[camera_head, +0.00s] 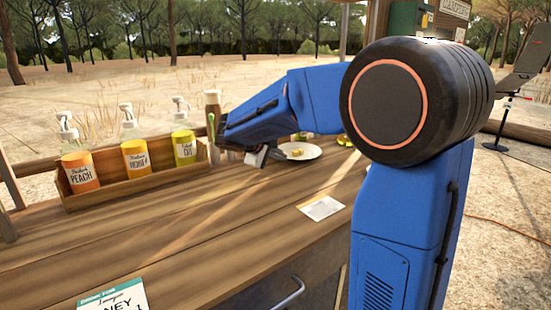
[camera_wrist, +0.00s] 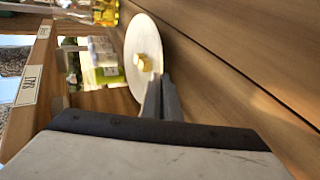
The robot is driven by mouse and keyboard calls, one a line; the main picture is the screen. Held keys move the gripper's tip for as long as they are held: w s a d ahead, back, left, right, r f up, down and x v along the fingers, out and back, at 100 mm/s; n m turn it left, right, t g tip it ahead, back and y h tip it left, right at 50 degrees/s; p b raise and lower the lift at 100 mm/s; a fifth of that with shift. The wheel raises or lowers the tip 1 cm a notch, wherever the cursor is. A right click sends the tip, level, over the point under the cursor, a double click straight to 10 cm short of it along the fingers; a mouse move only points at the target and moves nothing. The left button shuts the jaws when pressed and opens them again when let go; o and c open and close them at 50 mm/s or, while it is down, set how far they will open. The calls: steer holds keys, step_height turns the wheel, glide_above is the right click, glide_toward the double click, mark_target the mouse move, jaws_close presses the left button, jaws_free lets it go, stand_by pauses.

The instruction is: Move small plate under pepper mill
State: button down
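The small plate (camera_head: 312,152) is white and round, with a yellow piece (camera_head: 297,152) on it. In the wrist view the plate (camera_wrist: 138,38) is just ahead of my fingers, with the yellow piece (camera_wrist: 140,62) near its middle. My gripper (camera_head: 262,154) is at the plate's left edge in the head view. In the wrist view the fingers (camera_wrist: 161,80) are close together on the plate's near rim. A brown-topped cylinder (camera_head: 212,98), possibly the pepper mill, stands behind my gripper, its lower part partly hidden.
A wooden box (camera_head: 110,190) holds several pump bottles at the left. A white card (camera_head: 321,208) lies right of centre on the wooden counter (camera_head: 220,220), and a larger printed card (camera_head: 115,298) at the front. The counter's middle is clear.

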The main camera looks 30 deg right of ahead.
steer(key=shift+d, duration=0.4)
steer(key=c, duration=1.9)
jaws_free()
steer(key=shift+c, duration=0.2)
steer(key=shift+r, duration=0.15)
steer(key=v, duration=1.7)
steer(key=shift+a, duration=0.15)
steer(key=shift+s, duration=0.15)
